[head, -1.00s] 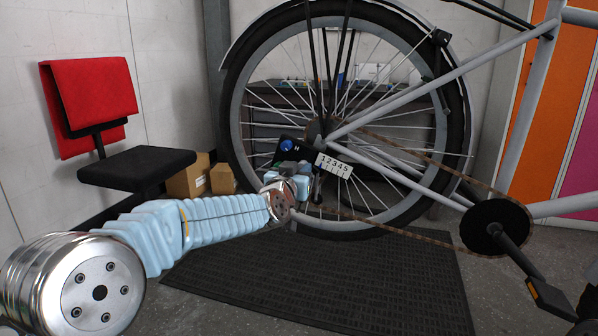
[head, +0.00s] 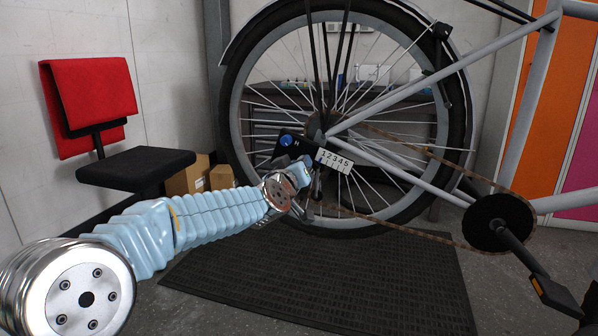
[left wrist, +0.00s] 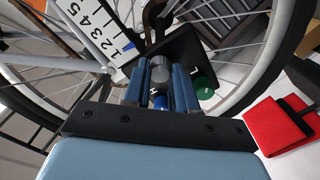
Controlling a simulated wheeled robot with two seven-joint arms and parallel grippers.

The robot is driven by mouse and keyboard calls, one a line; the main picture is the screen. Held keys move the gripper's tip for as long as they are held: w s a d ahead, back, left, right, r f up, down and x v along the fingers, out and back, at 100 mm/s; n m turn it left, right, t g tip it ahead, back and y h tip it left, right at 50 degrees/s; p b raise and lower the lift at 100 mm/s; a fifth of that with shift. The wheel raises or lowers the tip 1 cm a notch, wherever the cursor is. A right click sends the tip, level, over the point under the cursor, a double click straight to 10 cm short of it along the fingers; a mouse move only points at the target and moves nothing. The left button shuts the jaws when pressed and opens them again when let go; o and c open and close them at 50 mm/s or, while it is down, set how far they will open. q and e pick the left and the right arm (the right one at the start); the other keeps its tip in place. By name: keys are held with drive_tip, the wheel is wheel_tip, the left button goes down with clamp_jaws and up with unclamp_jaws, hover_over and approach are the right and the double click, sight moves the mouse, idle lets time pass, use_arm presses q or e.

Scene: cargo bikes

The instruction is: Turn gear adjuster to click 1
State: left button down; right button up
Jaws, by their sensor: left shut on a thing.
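A black gear unit (head: 292,143) sits at the rear wheel's hub, with a blue screw marked H. A white scale plate (head: 334,160) with numbers 1 to 5 is beside it. In the left wrist view the scale plate (left wrist: 92,22) is at upper left, and a blue pointer (left wrist: 129,48) lies by the 1. My left gripper (head: 304,168) is at the unit. Its two blue fingers (left wrist: 160,82) are shut on a grey round knob (left wrist: 160,68), the gear adjuster. The blue H screw (left wrist: 160,101) shows between the fingers; a green L screw (left wrist: 204,88) is just right. My right gripper is not in view.
Wheel spokes and the wheel rim (head: 240,105) surround the unit. The chain (head: 400,233) runs right to the crank (head: 497,222). A chair (head: 135,167) with a red back stands left, near cardboard boxes (head: 188,178). A black mat (head: 320,275) covers the floor.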

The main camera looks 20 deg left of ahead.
use_arm(q)
drive_tip(key=shift+n+b, duration=2.9)
drive_tip(key=shift+n, duration=6.2)
drive_tip(key=c, duration=0.9)
unclamp_jaws()
